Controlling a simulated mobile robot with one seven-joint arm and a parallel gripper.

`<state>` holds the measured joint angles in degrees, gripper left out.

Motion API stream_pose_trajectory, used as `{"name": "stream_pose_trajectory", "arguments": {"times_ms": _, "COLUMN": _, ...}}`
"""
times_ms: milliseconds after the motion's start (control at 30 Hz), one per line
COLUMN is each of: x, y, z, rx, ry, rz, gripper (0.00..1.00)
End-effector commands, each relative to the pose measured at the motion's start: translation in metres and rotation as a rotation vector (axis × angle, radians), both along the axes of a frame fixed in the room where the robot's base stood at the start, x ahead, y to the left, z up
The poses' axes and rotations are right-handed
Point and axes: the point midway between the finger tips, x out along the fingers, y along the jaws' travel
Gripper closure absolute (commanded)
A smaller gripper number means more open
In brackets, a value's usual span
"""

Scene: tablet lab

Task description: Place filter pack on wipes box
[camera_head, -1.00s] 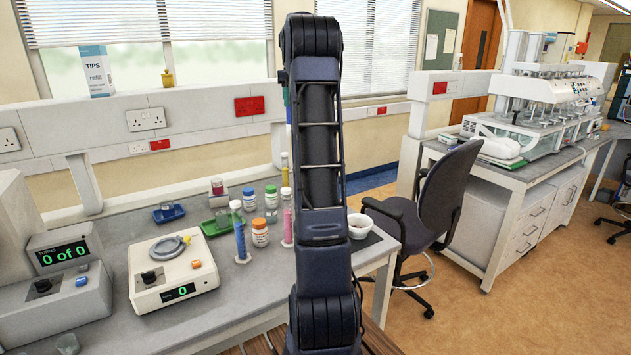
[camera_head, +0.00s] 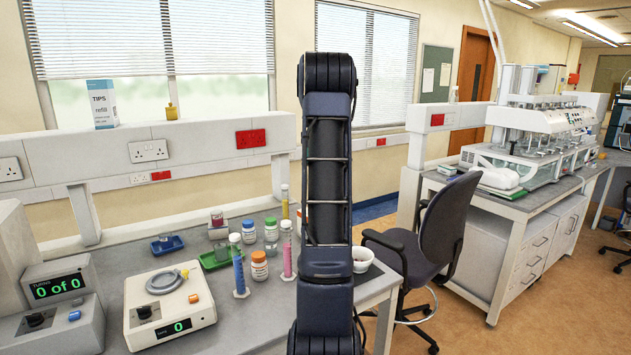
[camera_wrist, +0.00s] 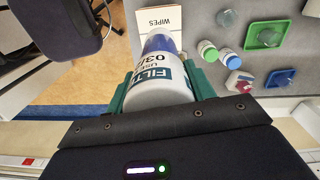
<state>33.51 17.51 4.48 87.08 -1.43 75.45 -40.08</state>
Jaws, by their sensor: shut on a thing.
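The filter pack (camera_wrist: 160,88) is a white and teal piece with a purple-blue far end and dark print on its side. In the wrist view my gripper (camera_wrist: 158,76) is shut on it, with one green finger on each side. The wipes box (camera_wrist: 160,18), cream with the word WIPES, lies beyond the pack's far end at the top of the wrist view. The pack overlaps part of the box in this view, and I cannot tell the gap between them.
In the wrist view, bottles (camera_wrist: 207,50) and a green tray (camera_wrist: 267,34) stand right of the box. A chair (camera_head: 445,230) is beside the bench.

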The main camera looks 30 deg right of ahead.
Motion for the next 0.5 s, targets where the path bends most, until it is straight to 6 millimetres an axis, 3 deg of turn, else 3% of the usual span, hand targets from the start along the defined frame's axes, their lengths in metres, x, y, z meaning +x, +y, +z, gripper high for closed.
{"name": "stream_pose_trajectory", "arguments": {"times_ms": 200, "x": 0.0, "y": 0.0, "z": -0.037, "rx": 0.0, "ry": 0.0, "rz": 0.0, "gripper": 1.0}}
{"name": "stream_pose_trajectory", "arguments": {"times_ms": 500, "x": 0.0, "y": 0.0, "z": -0.055, "rx": 0.0, "ry": -0.001, "rz": -0.001, "gripper": 1.0}}
